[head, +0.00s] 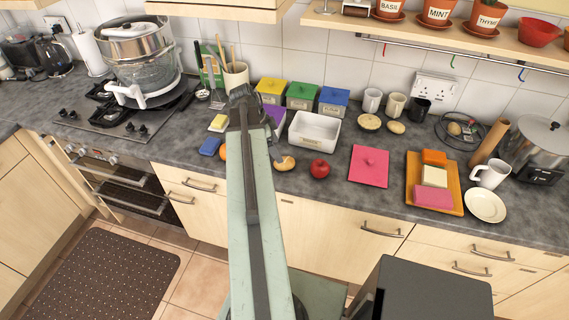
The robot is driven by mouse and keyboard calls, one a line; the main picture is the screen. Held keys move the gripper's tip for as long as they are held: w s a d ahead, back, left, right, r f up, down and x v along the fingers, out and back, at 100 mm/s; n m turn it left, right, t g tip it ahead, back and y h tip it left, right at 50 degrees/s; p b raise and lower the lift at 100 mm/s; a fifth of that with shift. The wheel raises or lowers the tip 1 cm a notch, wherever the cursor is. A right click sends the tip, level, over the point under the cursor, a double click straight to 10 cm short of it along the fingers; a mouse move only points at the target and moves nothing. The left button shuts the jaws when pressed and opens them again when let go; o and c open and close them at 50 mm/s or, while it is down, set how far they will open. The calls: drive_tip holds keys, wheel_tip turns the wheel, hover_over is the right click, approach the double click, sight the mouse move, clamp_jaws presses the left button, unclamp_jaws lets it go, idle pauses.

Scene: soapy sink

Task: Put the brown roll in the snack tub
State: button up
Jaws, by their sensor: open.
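A small brown roll (285,163) lies on the grey counter, just right of my arm and left of a red apple. A white open tub (314,129) with a small label on its front stands behind it; it looks like the snack tub, though the label is too small to read. It looks empty. My gripper (241,93) is over the back of the counter, left of the white tub and apart from the roll. It is open and holds nothing that I can see. My arm hides part of the counter below it.
Yellow, green and blue boxes (302,95) stand behind the tub, and a purple one (276,121) left of it. The apple (320,169) and a pink lid (369,166) lie rightward. An orange tray (434,184) holds blocks.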

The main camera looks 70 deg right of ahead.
drive_tip(key=shift+b+x, duration=0.65)
drive_tip(key=shift+x, duration=0.45)
drive_tip(key=b+x, duration=0.4)
drive_tip(key=x, duration=0.1)
drive_tip(key=shift+w+a+f+b, duration=0.1)
drive_tip(key=shift+a+b, duration=0.25)
drive_tip(key=shift+d+f, duration=0.1)
drive_tip(key=shift+f, duration=0.05)
drive_tip(key=shift+r, duration=0.2)
drive_tip(key=c, duration=1.6)
drive_tip(key=shift+r+p, duration=0.45)
drive_tip(key=shift+p, duration=0.05)
drive_tip(key=shift+c, duration=0.8)
wheel_tip(320, 180, up, 9)
drive_tip(key=p, duration=0.9)
drive_tip(key=shift+r, duration=0.2)
clamp_jaws()
drive_tip(key=shift+f, duration=0.15)
